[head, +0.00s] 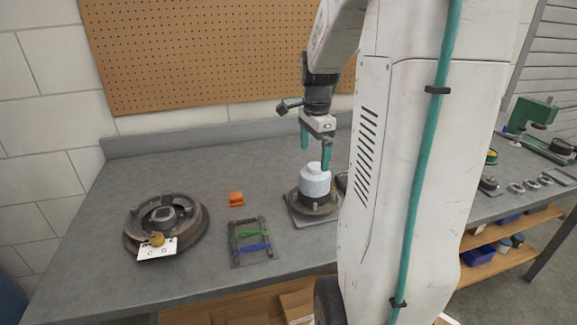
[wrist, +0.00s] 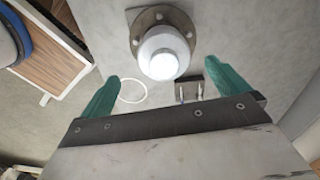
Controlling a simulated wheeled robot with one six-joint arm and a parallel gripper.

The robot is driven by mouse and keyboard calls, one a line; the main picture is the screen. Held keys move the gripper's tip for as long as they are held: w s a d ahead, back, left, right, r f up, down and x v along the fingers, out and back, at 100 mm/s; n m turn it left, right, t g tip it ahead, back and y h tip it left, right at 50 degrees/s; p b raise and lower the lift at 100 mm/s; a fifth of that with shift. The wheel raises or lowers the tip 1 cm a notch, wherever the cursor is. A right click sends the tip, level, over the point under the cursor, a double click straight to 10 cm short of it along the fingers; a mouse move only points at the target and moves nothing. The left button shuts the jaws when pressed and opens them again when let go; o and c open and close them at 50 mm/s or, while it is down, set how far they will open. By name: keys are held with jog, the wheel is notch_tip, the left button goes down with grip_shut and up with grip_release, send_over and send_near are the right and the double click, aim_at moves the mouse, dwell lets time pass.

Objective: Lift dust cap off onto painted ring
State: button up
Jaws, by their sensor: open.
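The pale dust cap (head: 315,182) sits upright on a dark round flanged hub (head: 322,206), which rests on a plate on the bench. In the wrist view the cap (wrist: 163,54) covers the middle of the bolted flange (wrist: 138,28). The painted ring (wrist: 132,97) is a thin white circle on the bench, partly behind the left finger; my arm's column appears to hide it in the head view.
A brake drum assembly (head: 166,220) with a white tag (head: 157,252) stands at left. A small dark block with pins (wrist: 190,89) is near the ring. Bench at back left is clear.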

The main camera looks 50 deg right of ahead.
aim_at(315, 175)
jog(key=shift+w+d+f+m, duration=0.25)
jog(key=shift+d+f+m, duration=0.35)
jog(key=shift+d+f, duration=0.2)
jog(key=f, duration=0.7)
jog(key=shift+s+a, duration=0.25)
jog(key=c, duration=0.9)
